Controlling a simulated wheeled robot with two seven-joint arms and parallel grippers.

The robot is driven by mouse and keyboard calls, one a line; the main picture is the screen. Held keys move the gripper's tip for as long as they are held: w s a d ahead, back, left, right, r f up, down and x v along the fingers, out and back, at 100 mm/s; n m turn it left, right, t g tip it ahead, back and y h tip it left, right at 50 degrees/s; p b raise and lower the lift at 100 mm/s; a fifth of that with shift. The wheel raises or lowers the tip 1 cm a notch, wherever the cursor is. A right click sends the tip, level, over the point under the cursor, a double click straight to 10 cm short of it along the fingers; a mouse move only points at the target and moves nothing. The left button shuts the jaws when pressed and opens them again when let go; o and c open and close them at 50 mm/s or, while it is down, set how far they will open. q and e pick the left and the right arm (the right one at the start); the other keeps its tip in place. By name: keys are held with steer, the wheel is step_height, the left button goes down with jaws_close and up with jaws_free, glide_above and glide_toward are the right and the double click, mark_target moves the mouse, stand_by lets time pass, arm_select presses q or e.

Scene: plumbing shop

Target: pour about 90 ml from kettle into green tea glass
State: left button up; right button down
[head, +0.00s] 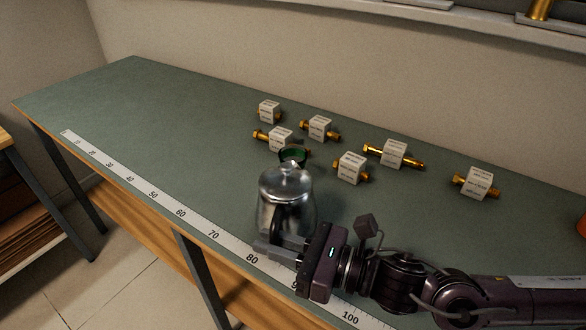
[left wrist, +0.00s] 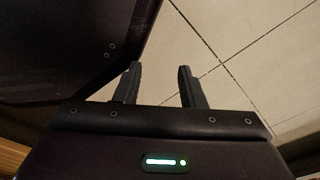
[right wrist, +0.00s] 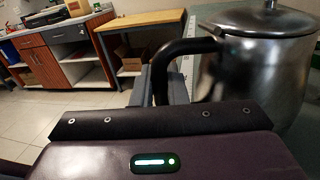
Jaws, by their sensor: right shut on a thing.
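The metal kettle (head: 286,196) is at the middle of the bench, looking upright, with its spout toward the green tea glass. My right gripper (head: 279,249) is shut on the kettle's black handle; the kettle (right wrist: 260,70) and handle (right wrist: 185,48) also show in the right wrist view. I cannot tell whether the kettle touches the bench. The green tea glass (head: 293,155) stands just behind the kettle, partly hidden by its lid and spout; its contents cannot be seen. My left gripper (left wrist: 160,85) is open and empty above the floor, outside the head view.
Several brass fittings with white label blocks (head: 394,154) lie around and behind the glass. A measuring strip (head: 181,213) runs along the green bench's front edge. The bench's left part (head: 130,100) is clear. An orange thing (head: 582,226) shows at the right edge.

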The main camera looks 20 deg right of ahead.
mark_target(276, 218)
steer(key=shift+s+a+f+n+g+y, duration=0.2)
steer(key=shift+s+f+n+g+y, duration=0.15)
steer(key=shift+s+f, duration=0.2)
arm_select(q)
steer(key=shift+w+f, duration=0.25)
steer(key=shift+f, duration=0.15)
arm_select(e)
steer(key=shift+r, duration=0.1)
